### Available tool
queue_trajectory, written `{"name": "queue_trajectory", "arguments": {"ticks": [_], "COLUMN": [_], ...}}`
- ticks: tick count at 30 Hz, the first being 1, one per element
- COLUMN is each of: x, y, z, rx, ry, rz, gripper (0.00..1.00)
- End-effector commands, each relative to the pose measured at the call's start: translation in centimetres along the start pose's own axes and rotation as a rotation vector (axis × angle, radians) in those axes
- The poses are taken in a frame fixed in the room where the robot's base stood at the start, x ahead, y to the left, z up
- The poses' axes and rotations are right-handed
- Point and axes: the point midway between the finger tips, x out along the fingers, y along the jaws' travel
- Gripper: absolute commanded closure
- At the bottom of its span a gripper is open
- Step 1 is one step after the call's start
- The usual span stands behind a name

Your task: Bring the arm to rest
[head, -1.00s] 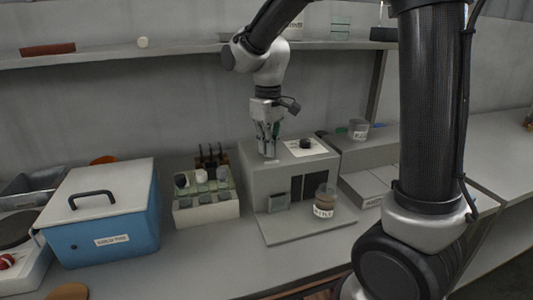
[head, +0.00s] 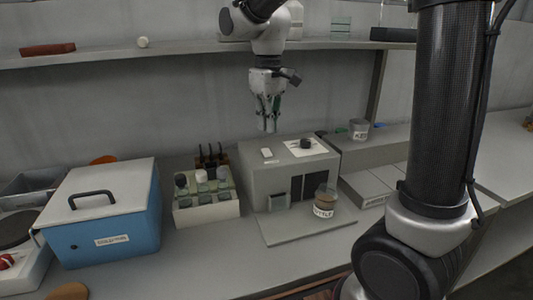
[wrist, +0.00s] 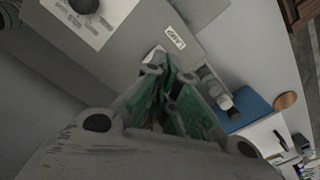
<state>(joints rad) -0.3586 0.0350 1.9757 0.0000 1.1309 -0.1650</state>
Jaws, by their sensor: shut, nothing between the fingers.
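My gripper (head: 268,122) hangs pointing down, just above the top of the grey box-shaped machine (head: 262,183) in the head view. Its fingers are shut with nothing between them. It is apart from the machine's top. In the wrist view the closed fingers (wrist: 172,85) show with green pads, over the machine's grey surface. A small white block (head: 267,153) lies on the machine's top below the fingers, beside a white sheet (head: 318,150) with a dark knob (head: 305,144).
A labelled beaker (head: 325,201) stands on the machine's front ledge. A vial rack (head: 207,210) and a blue lidded box (head: 110,238) stand to the left. A wall shelf (head: 190,48) runs behind my gripper. Another beaker (head: 359,129) stands at right.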

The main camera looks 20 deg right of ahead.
Motion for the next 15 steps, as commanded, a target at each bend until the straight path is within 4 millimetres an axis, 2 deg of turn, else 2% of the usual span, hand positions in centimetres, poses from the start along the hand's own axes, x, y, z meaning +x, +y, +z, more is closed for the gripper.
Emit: {"name": "queue_trajectory", "arguments": {"ticks": [13,15], "x": [-0.05,0.89], "y": [0.02,-0.06], "z": [-0.12,0.34], "rx": [0.014,0.042], "ry": [0.005,-0.001], "rz": [0.001,0.000], "gripper": [1.00,1.00]}}
